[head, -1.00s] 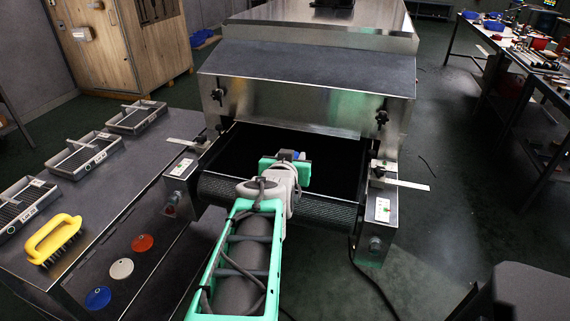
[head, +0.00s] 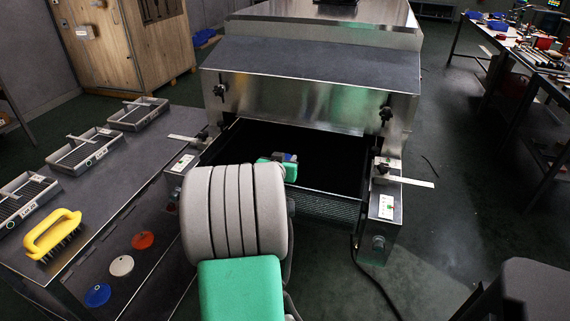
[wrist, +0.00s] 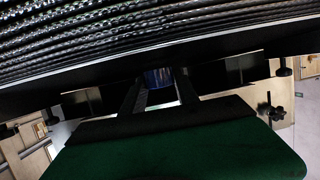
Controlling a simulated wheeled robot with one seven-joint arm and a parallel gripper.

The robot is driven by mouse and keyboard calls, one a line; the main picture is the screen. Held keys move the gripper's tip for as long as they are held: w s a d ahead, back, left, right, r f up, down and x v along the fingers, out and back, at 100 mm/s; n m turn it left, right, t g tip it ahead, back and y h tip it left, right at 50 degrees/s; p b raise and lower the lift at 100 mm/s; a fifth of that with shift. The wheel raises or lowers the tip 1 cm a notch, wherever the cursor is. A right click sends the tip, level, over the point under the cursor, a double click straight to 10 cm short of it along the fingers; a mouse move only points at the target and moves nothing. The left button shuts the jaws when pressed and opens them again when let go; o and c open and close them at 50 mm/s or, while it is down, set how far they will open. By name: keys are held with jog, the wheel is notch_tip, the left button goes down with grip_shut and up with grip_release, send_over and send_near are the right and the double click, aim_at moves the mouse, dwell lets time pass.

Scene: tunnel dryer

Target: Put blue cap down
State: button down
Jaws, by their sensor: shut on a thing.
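The blue cap (wrist: 158,77) is between the two fingers of my gripper (wrist: 160,92) in the wrist view, partly hidden by them. In the head view a small blue patch of the cap (head: 291,157) shows beside my gripper (head: 284,161), over the dark belt (head: 325,165) at the dryer's mouth. My gripper is shut on the cap. My own arm hides the near left part of the belt. I cannot tell whether the cap touches the belt.
The dryer hood (head: 310,92) stands behind the belt. Left, the bench holds slatted trays (head: 86,149), a yellow brush (head: 52,236), and red (head: 143,240), white (head: 121,265) and blue discs (head: 97,295). A metal strip (head: 408,181) juts out right of the belt.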

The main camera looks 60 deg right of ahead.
jog(key=shift+f+b, duration=0.3)
jog(key=shift+f, duration=0.45)
jog(key=c, duration=0.9)
grip_release()
jog(key=shift+r, duration=0.1)
